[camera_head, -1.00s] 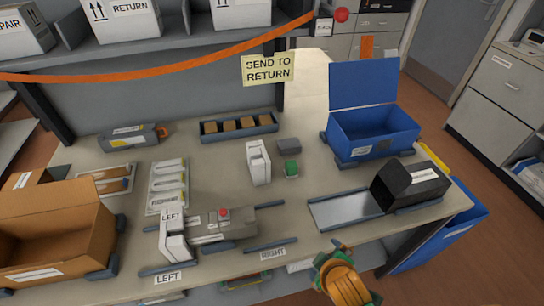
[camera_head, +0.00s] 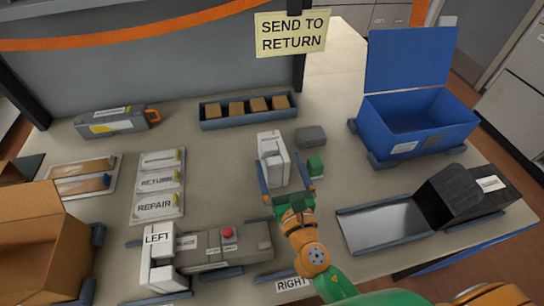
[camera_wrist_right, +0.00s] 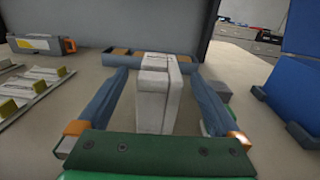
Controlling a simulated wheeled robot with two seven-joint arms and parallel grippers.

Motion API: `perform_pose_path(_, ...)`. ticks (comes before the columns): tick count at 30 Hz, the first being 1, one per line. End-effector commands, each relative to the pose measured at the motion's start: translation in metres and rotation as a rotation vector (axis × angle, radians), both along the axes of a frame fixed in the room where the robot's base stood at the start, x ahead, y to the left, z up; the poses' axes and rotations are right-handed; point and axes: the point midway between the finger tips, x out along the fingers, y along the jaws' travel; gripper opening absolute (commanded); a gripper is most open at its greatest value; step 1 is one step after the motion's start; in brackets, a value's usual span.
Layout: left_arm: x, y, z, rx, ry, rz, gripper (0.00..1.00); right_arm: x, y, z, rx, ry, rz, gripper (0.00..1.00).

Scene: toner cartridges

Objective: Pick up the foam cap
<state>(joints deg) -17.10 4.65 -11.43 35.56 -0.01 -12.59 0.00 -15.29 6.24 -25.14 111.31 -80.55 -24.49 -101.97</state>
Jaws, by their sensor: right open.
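A white foam cap (camera_head: 271,145) stands upright on the table in the middle of the head view. My right gripper (camera_head: 281,172) is open, with its blue-grey fingers at either side of the cap. In the right wrist view the cap (camera_wrist_right: 154,95) stands between the spread fingers, with gaps showing at both sides. Another white foam cap (camera_head: 160,265) marked LEFT sits on the left end of a grey toner cartridge (camera_head: 225,249). My left gripper is not in view.
A small green block (camera_head: 315,166) and a dark grey block (camera_head: 311,136) stand close right of the cap. Behind is a blue tray (camera_head: 240,122) of brown blocks. A blue bin (camera_head: 420,125) and black device (camera_head: 470,195) stand right. An open cardboard box (camera_head: 40,250) is left.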

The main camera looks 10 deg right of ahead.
Motion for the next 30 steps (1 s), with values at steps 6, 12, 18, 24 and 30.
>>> perform_pose_path(6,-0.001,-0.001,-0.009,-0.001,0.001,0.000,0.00,0.005,-0.001,-0.010,0.004,0.000,-0.003,1.00)
perform_pose_path(12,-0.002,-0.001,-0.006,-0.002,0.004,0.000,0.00,0.038,0.001,-0.012,0.006,0.000,-0.005,1.00)
perform_pose_path(18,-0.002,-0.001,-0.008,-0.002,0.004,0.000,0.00,0.069,0.002,-0.015,0.008,0.001,-0.005,1.00)
perform_pose_path(24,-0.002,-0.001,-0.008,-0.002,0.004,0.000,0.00,0.071,0.002,-0.015,0.009,0.002,-0.005,1.00)
perform_pose_path(30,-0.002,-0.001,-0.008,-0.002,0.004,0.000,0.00,0.071,0.002,-0.015,0.009,0.002,-0.005,0.51)
